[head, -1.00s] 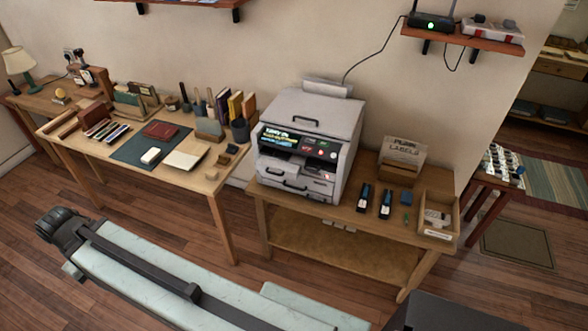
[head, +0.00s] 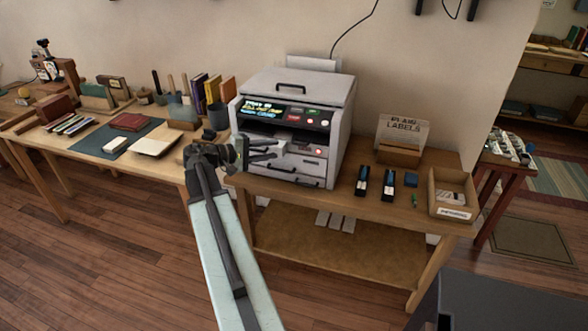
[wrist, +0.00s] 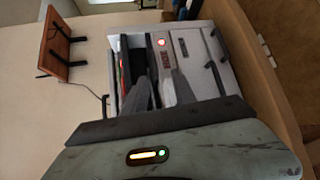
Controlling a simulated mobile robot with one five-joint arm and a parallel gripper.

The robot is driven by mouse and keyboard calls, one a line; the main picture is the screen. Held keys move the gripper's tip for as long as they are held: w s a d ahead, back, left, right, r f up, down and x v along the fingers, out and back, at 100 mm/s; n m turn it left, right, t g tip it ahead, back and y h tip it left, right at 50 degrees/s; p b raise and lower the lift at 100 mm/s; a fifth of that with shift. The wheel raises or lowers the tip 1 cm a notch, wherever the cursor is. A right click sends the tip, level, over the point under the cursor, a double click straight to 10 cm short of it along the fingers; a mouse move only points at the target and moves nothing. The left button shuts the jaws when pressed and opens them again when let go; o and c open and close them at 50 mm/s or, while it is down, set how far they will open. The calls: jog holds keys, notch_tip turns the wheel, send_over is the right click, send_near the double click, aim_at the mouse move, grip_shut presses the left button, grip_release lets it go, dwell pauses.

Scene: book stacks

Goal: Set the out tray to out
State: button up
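A grey printer (head: 300,110) stands on a wooden side table, its lit control panel (head: 286,115) facing front. Its output opening lies below the panel; my gripper partly hides it, and I cannot tell how far the out tray sticks out. My gripper (head: 275,149) is just in front of this opening, its two fingers apart with nothing seen between them. In the wrist view the fingers (wrist: 156,88) point at the printer front (wrist: 198,62), beside a small red light (wrist: 162,42). Touch between fingers and tray cannot be told.
Lower drawers with handles (head: 293,181) are below the opening. To the right lie two dark staplers (head: 362,181), a labels box (head: 402,138) and a wooden tray (head: 440,203). The desk (head: 176,165) at left holds books and pens. A wall shelf (wrist: 53,45) shows in the wrist view.

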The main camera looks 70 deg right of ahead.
aim_at(297, 144)
jog(key=shift+s+d+r+g, duration=0.2)
jog(key=shift+s+d+g, duration=0.2)
jog(key=shift+s+d, duration=0.25)
jog(key=shift+s, duration=0.2)
jog(key=b+x, duration=0.1)
jog(key=x, duration=0.6)
jog(key=shift+s+d, duration=0.1)
grip_shut()
dwell(0.6)
